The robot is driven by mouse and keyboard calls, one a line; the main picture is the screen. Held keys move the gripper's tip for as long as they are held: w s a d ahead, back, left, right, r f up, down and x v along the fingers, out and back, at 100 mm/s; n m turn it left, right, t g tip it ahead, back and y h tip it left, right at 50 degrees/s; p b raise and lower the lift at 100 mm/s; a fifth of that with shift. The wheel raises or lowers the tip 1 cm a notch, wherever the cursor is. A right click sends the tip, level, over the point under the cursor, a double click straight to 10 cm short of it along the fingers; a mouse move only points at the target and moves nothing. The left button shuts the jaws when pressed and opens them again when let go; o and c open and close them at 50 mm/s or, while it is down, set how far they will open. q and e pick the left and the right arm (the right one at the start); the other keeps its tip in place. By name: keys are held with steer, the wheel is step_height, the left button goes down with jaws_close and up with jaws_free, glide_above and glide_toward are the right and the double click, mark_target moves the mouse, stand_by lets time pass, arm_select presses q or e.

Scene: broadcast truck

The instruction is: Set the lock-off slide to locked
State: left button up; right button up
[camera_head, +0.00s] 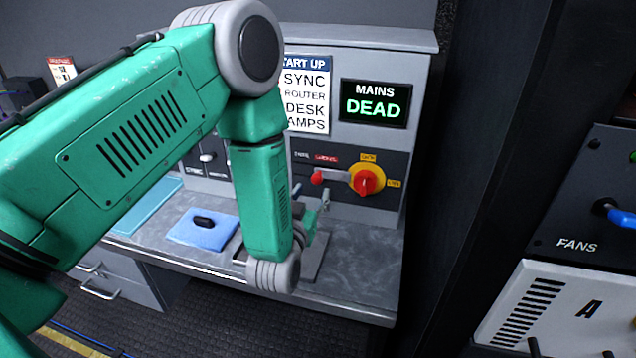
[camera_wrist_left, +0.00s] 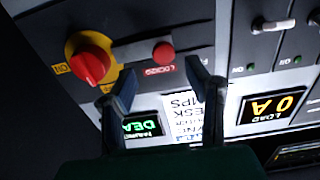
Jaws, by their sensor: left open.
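The lock-off slide's red knob (camera_head: 317,178) stands at the left end of a pale horizontal track on the dark switch panel, near a red "LOCKED" label (camera_head: 326,158). The knob also shows in the left wrist view (camera_wrist_left: 163,52), which is turned about upside down. My left gripper (camera_head: 325,198) is just below and in front of the track, partly hidden by my arm. In the wrist view its two fingers (camera_wrist_left: 168,84) are spread and empty, with the knob beyond the gap between them. They appear apart from it. My right gripper is not in view.
A red rotary switch (camera_head: 366,181) on a yellow disc sits right of the slide. A display (camera_head: 375,104) reads "MAINS DEAD". A blue cloth-like pad (camera_head: 205,232) with a dark item lies on the grey counter (camera_head: 365,260). A fans panel (camera_head: 590,190) stands at right.

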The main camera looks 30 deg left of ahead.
arm_select(q)
steer(key=v, duration=0.5)
steer(key=shift+s+d, duration=0.25)
